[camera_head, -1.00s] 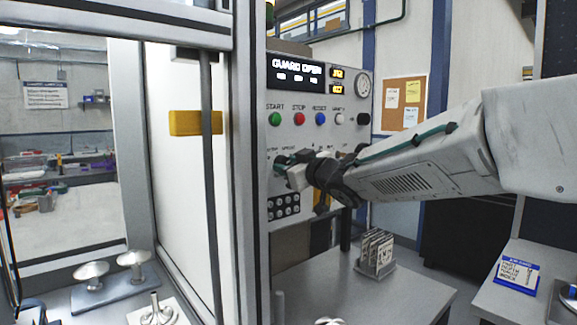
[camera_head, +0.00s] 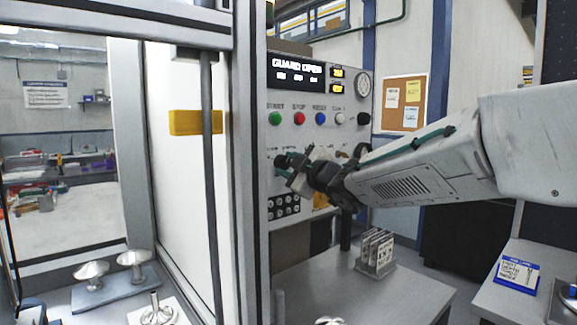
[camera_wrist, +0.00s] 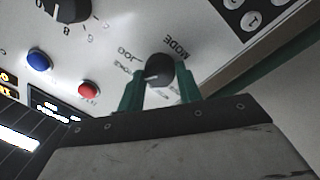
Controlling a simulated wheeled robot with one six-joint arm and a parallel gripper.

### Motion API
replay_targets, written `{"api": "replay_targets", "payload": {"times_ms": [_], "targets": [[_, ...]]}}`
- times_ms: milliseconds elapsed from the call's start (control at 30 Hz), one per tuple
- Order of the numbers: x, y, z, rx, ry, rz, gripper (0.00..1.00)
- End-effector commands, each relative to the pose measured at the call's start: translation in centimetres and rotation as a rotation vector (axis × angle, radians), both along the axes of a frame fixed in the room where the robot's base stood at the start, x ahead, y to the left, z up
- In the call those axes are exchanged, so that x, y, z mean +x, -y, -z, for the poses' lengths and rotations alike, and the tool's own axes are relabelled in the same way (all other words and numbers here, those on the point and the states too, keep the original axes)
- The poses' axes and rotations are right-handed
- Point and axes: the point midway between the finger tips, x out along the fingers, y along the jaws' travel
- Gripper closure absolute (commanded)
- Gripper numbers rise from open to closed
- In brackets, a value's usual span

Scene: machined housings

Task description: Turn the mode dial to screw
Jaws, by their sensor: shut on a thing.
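The mode dial (camera_wrist: 160,68) is a black knob on the pale control panel, with the word MODE printed beside it in the wrist view. Its white pointer mark faces left in that view, towards small lettering near JOG that I cannot read surely. My gripper (camera_wrist: 158,80) has its green fingers on either side of the dial and is shut on it. In the head view my gripper (camera_head: 287,167) is at the lower left of the panel, tilted, and covers the dial. No SCREW label is readable.
The panel (camera_head: 320,105) has a lit display reading GUARD OPEN (camera_head: 297,66) and several coloured buttons. In the wrist view a larger black knob (camera_wrist: 66,8), a blue button (camera_wrist: 39,61) and a red button (camera_wrist: 88,89) are near. A card rack (camera_head: 376,252) stands on the bench below.

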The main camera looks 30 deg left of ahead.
Motion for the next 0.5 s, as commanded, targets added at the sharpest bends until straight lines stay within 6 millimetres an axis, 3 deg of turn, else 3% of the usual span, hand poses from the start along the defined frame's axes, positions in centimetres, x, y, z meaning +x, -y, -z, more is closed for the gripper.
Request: {"api": "replay_targets", "payload": {"times_ms": [500], "targets": [[0.12, 0.04, 0.13, -0.188, 0.453, 0.000, 0.88]]}}
